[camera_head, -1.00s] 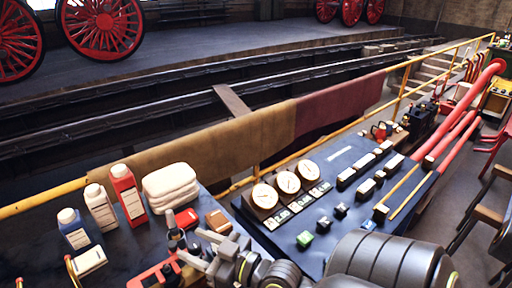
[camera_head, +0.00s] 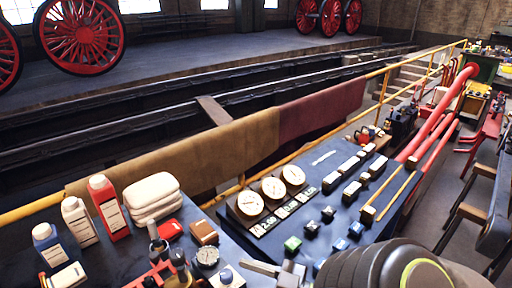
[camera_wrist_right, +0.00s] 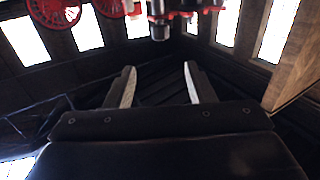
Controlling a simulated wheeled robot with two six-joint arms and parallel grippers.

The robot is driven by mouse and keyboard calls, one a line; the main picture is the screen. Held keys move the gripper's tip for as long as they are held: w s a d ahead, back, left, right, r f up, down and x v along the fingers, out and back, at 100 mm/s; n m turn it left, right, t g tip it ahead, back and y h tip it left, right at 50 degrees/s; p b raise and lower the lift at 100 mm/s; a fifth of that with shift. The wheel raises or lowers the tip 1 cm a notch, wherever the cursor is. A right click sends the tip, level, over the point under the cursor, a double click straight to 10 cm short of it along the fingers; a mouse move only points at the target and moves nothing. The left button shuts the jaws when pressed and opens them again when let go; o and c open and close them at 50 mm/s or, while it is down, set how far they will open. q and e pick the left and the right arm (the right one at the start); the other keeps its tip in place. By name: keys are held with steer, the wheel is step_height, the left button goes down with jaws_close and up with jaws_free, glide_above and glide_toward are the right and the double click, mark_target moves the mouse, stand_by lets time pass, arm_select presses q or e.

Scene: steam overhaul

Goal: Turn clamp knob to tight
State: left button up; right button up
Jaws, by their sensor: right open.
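I cannot single out the clamp knob with certainty. A red fixture (camera_head: 152,276) with dark upright parts stands at the bottom of the head view, partly cut off. My right gripper shows in the right wrist view (camera_wrist_right: 159,72) with its two fingers apart and nothing between them. A metal cylinder with red parts (camera_wrist_right: 158,22) hangs into the top of that view, beyond the fingertips. In the head view my right gripper is only partly seen at the bottom edge, right of the red fixture. My left gripper is not in view.
Bottles, including a red one (camera_head: 109,207), and folded white cloths (camera_head: 154,195) stand on the dark bench. A panel with white dials (camera_head: 272,187) and several small blocks lies right of them. A yellow rail (camera_head: 40,205) with draped cloth runs behind.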

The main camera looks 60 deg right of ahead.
steer(key=shift+v, duration=0.9)
